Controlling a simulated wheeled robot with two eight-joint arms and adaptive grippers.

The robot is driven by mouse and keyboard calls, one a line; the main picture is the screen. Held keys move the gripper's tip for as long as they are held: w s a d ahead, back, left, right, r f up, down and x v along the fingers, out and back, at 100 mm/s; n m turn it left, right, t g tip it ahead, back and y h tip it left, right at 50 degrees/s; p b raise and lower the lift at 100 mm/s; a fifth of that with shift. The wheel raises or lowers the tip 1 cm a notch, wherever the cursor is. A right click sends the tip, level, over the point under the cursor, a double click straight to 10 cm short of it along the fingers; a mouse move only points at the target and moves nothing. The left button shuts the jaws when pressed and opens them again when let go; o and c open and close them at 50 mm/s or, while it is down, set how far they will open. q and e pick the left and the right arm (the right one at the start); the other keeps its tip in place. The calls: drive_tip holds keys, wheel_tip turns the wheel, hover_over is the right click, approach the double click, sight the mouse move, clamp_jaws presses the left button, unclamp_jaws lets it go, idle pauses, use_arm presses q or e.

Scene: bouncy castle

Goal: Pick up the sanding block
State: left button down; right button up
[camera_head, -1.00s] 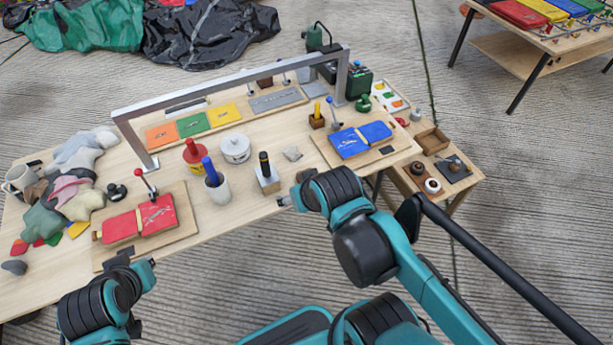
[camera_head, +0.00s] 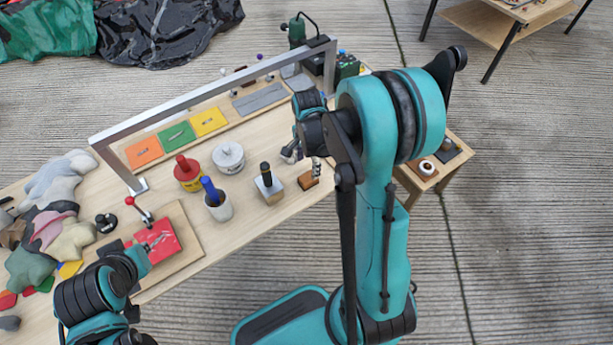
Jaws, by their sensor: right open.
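No piece is clearly recognisable as the sanding block. A small brown wooden block (camera_head: 308,180) on the table, just below my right gripper, is one candidate. Another is the pale block with an upright black handle (camera_head: 269,186), standing to its left. My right gripper (camera_head: 303,155) points down over the table, open, its fingers partly hidden by my own wrist. One finger is close above the brown block; I cannot tell whether they touch. My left gripper (camera_head: 143,255) is low at the left, beside the red pad; its fingers are too unclear to read.
A metal frame (camera_head: 215,90) spans the table. A red jar (camera_head: 188,174), a white pot (camera_head: 229,158) and a cup with a blue handle (camera_head: 217,206) stand left of the blocks. A red pad (camera_head: 160,238) lies on a board.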

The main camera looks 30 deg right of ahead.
sight(308, 177)
drive_tip(key=f+b, duration=0.1)
drive_tip(key=f, duration=0.2)
drive_tip(key=f+b, duration=0.2)
drive_tip(key=f, duration=0.1)
drive_tip(key=shift+s+f, duration=0.2)
drive_tip(key=shift+f, duration=0.1)
drive_tip(key=shift+f+b, duration=0.35)
drive_tip(key=shift+f, duration=0.1)
drive_tip(key=shift+r, duration=0.1)
drive_tip(key=shift+c, duration=0.6)
drive_tip(key=c, duration=1.2)
